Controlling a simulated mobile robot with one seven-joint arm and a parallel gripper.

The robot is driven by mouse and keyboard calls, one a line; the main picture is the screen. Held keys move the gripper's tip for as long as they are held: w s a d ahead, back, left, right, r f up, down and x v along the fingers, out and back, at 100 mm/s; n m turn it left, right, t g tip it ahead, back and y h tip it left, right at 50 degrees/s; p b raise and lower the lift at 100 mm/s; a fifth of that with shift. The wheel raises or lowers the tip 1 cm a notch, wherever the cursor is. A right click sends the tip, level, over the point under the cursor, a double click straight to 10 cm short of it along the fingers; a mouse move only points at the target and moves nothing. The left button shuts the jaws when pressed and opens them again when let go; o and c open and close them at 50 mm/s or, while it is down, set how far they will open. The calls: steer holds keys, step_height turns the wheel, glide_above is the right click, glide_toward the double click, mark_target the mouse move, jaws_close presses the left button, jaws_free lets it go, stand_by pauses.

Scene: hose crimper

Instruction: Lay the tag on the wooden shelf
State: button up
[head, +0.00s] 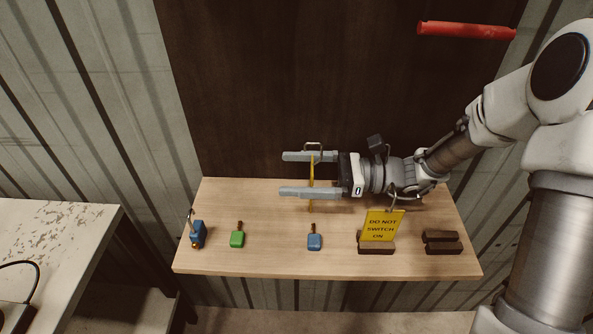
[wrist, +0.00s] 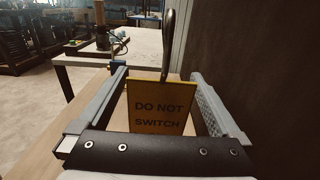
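A yellow tag (head: 311,174) with a metal hook is upright between the fingers of my gripper (head: 311,175), seen nearly edge-on in the head view. The wrist view shows its face (wrist: 160,107), reading "DO NOT SWITCH"; its lower part is hidden by my gripper. The fingers are wide apart and appear to press on the tag's two side edges. The tag is over the wooden shelf (head: 260,262), towards its back. I cannot tell how far its lower edge is above the wood.
A second yellow tag (head: 381,225) stands in a dark wooden block on the shelf. An empty block (head: 443,248) is to its right. A dark panel (head: 270,80) rises behind.

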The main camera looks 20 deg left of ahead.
steer(key=shift+r, duration=0.2)
steer(key=p+v, duration=0.2)
steer(key=v, duration=1)
